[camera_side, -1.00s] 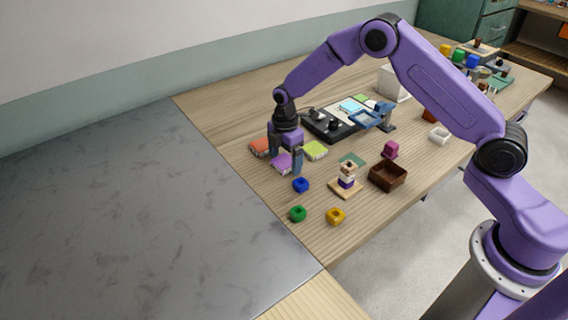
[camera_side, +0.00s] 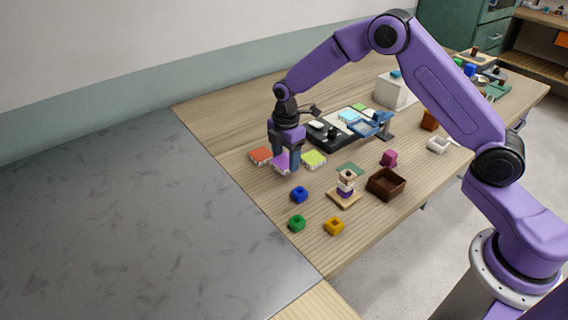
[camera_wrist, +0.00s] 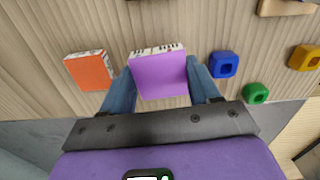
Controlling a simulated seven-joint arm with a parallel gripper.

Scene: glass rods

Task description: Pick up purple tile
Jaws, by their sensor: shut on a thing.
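The purple tile (camera_wrist: 159,76) is a flat square with a pale, dark-marked edge. In the wrist view it sits between the two blue fingers of my gripper (camera_wrist: 160,82), which are shut on its left and right sides. In the side view the purple tile (camera_side: 281,163) shows between the fingers of my gripper (camera_side: 284,160), partly hidden by them. It is at or just above the wooden table; I cannot tell whether it touches the wood.
An orange tile (camera_side: 260,155) lies close on the left and a yellow-green tile (camera_side: 314,160) close on the right. A blue ring block (camera_side: 299,194), a green one (camera_side: 297,223) and a yellow one (camera_side: 334,226) lie nearer. A brown box (camera_side: 386,184) stands right.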

